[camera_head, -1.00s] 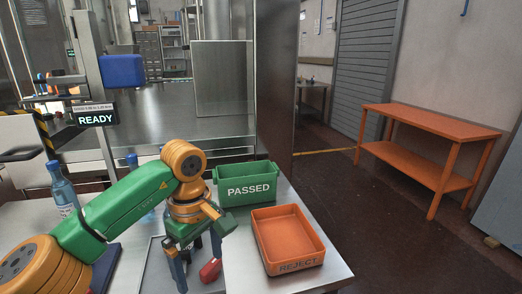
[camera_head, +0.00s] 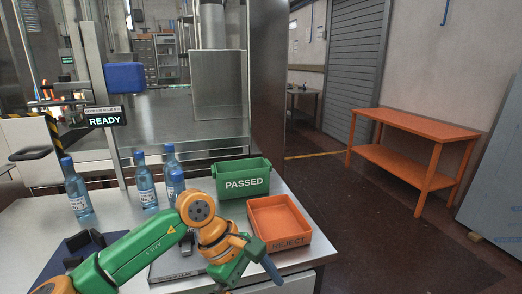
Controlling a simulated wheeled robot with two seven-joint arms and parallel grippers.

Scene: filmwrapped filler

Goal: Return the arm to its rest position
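My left arm, green and orange, comes in from the lower left in the head view. Its gripper (camera_head: 250,272) is low at the front edge of the metal table, in front of the orange REJECT bin (camera_head: 290,240). One blue-grey finger shows beside the green wrist. The other is hidden, so I cannot tell whether it is open or holds anything. My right gripper is not in view.
Several blue-capped bottles, including one at the left (camera_head: 76,190), stand on the table (camera_head: 120,222). A dark blue tray (camera_head: 60,265) lies at the front left. An orange bench (camera_head: 415,124) stands right.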

